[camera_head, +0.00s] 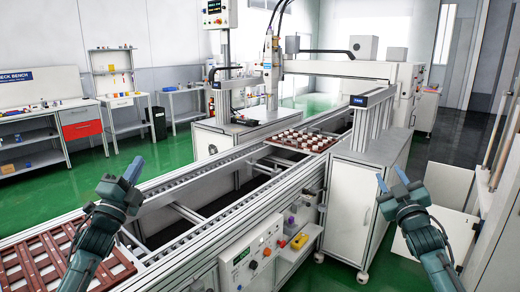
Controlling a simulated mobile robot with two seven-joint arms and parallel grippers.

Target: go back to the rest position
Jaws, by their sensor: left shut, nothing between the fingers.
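My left gripper (124,174) is at the left, raised in front of the conveyor (205,180), over its near side. It is shut and holds nothing. My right gripper (392,179) is at the right, in front of the white cabinet (352,212). Its two blue fingertips stand apart with nothing seen between them, so it is open. Both forearms come up from the bottom of the picture.
A brown tray (40,262) with an empty grid lies on the conveyor at lower left, partly behind my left arm. A tray of potted cells (300,141) sits farther along. A control panel (252,255) faces me.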

